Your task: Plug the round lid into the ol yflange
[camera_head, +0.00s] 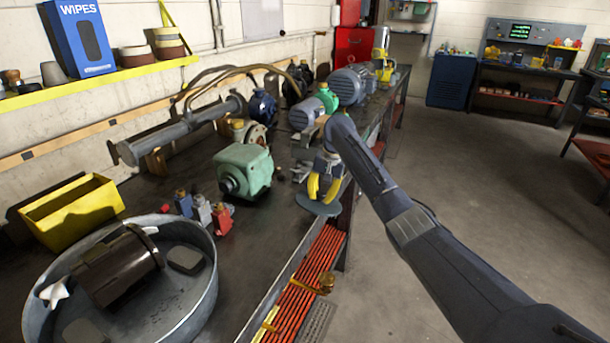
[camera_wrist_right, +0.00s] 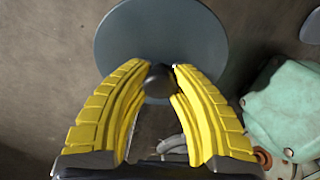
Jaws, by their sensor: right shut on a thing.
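The round lid (camera_head: 317,207) is a flat grey-blue disc. My right gripper (camera_head: 324,188) has yellow fingers and is shut on the lid's small dark knob, holding the disc below its fingertips by the workbench's right edge. The right wrist view shows the lid (camera_wrist_right: 160,30) beyond the yellow fingers (camera_wrist_right: 158,82). A grey pipe with a round flange (camera_head: 127,153) lies at the back left of the bench, apart from the lid. I cannot tell whether this is the oily flange. My left gripper is not in view.
A green motor housing (camera_head: 243,171) stands left of the lid, also in the right wrist view (camera_wrist_right: 285,105). Small coloured bottles (camera_head: 203,212), a yellow bin (camera_head: 72,208) and a metal basin (camera_head: 208,290) with a dark motor (camera_head: 117,265) stand farther left.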

